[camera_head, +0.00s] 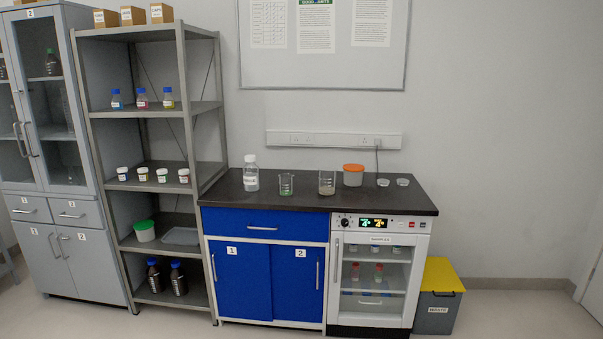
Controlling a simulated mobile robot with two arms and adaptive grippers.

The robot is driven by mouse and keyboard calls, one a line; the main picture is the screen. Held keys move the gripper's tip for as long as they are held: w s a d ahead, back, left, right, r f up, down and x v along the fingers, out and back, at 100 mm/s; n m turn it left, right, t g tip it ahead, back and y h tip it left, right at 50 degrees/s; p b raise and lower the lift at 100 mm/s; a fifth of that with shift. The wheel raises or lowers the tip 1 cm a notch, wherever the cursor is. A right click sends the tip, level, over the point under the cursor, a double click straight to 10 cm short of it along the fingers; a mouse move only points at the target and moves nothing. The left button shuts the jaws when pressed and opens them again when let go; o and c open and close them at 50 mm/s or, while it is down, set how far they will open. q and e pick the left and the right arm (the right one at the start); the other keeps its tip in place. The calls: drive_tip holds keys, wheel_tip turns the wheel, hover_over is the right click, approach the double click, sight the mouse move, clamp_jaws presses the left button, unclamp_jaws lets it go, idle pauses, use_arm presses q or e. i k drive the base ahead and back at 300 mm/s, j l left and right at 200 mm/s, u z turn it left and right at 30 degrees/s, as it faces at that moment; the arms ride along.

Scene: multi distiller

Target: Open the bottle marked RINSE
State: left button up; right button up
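A clear bottle with a white cap and a white label (251,174) stands upright on the left part of the black countertop (225,195). Its cap is on. The label is too small to read, so I cannot tell whether it says RINSE. Small blue-capped bottles (141,102) stand on the upper shelf of the grey rack, and dark bottles (179,280) stand on its bottom shelf; their labels are not readable either. Neither of my grippers is in view.
A waste bin (436,313) stands right of the glass-door unit (375,278). The floor at right is clear.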

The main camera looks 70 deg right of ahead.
sight(251, 171)
drive_tip(key=z, duration=1.95)
drive_tip(key=i+j+z, duration=0.1)
drive_tip(key=i, duration=0.35)
drive_tip(key=i+j+z, duration=0.1)
drive_tip(key=i, duration=0.35)
drive_tip(key=j, duration=0.1)
